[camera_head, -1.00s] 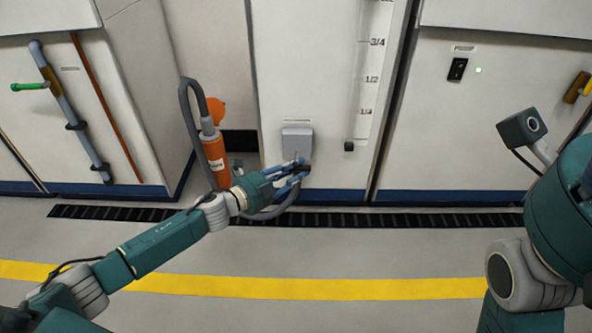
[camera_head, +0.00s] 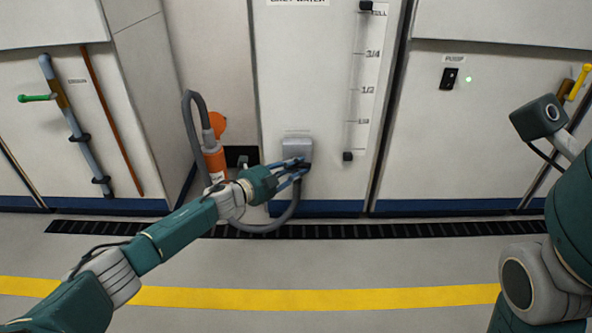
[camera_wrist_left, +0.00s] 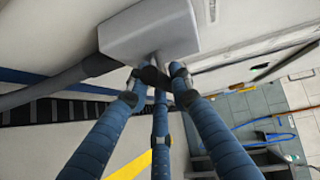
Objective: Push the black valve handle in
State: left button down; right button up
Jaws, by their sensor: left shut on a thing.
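The black valve handle (camera_head: 304,168) sits at the lower right of a grey valve box (camera_head: 296,149) on the white tank front. My left gripper (camera_head: 301,170) is shut on it, and the fingers hide most of it in the head view. In the left wrist view the dark handle (camera_wrist_left: 155,77) lies between the blue fingertips, just off the grey valve box (camera_wrist_left: 148,32). A short grey stem (camera_wrist_left: 155,58) joins the two. My right gripper is out of view; only part of its arm shows at the right.
A grey hose (camera_head: 262,228) loops below the valve, close to my left fingers. An orange cylinder (camera_head: 215,163) stands left of the valve. A level gauge (camera_head: 365,85) is up to the right. A dark floor grate (camera_head: 400,229) runs along the tank base; the floor before it is clear.

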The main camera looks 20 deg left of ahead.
pick_arm(q)
jog(key=c, duration=1.7)
grip_release()
jog(key=shift+w, duration=0.1)
jog(key=shift+c, duration=0.2)
jog(key=shift+o, duration=1.1)
jog(key=shift+w, duration=0.1)
jog(key=shift+a, duration=0.1)
jog(key=f+v, duration=0.1)
jog(key=v, duration=0.7)
jog(key=shift+r, duration=0.35)
